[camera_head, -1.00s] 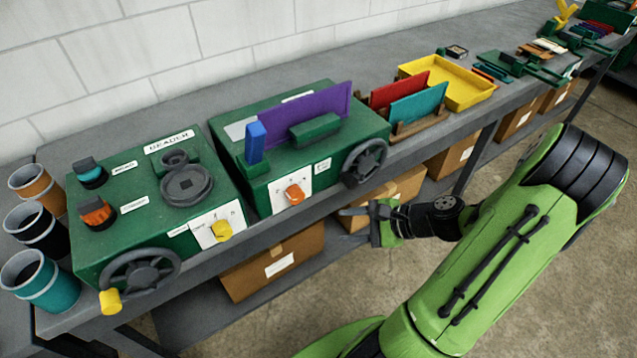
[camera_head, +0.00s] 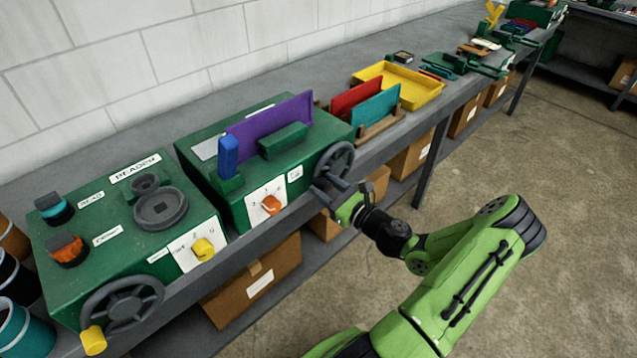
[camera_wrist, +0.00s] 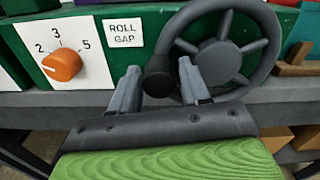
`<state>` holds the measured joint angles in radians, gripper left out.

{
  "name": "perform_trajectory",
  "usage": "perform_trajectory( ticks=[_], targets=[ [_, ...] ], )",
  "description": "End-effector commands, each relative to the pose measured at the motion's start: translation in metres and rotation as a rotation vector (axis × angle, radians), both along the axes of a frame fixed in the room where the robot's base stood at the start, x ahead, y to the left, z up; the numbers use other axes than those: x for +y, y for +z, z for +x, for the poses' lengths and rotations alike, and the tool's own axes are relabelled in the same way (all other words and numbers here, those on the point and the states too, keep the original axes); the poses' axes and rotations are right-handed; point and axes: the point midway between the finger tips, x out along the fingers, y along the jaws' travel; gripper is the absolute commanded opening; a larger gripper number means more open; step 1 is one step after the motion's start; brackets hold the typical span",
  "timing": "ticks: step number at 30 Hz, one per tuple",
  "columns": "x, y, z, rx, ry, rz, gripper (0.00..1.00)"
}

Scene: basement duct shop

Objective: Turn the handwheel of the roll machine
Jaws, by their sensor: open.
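The roll machine (camera_head: 215,160) is a green box with a purple sheet (camera_head: 270,125) standing on top. Its dark grey spoked handwheel (camera_head: 345,152) is on the front face at the right; it fills the upper right of the wrist view (camera_wrist: 268,40). A dark round handle knob (camera_wrist: 159,80) sits at the wheel's lower left rim. My gripper (camera_wrist: 158,72) is open at the wheel, one finger on either side of the knob. I cannot tell whether the fingers touch it. In the head view my gripper (camera_head: 335,188) partly hides the wheel's lower edge.
An orange dial (camera_wrist: 62,66) and a "ROLL GAP" label (camera_wrist: 123,34) are left of the wheel. The green beader (camera_head: 110,215) with its own handwheel (camera_head: 122,303) stands further left. A yellow tray (camera_head: 420,92) is to the right. Boxes (camera_head: 255,285) sit below the bench.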

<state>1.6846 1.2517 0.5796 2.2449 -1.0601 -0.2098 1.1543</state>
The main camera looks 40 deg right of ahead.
Motion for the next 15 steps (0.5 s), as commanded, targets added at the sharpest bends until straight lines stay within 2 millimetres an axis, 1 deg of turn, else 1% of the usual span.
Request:
perform_trajectory(
  ticks=[1,3,6,13,14,15],
  targets=[
    [0.001,-0.001,0.009,-0.001,0.003,-0.002,0.46],
    [0.001,-0.001,0.019,0.0,0.003,-0.002,0.46],
    [0.001,0.0,0.026,0.0,0.001,0.0,0.46],
    [0.001,0.0,0.027,0.001,0.001,0.0,0.46],
    [0.001,0.0,0.027,0.001,0.001,0.0,0.45],
    [0.001,0.0,0.027,0.001,0.001,0.0,0.39]
  ],
)
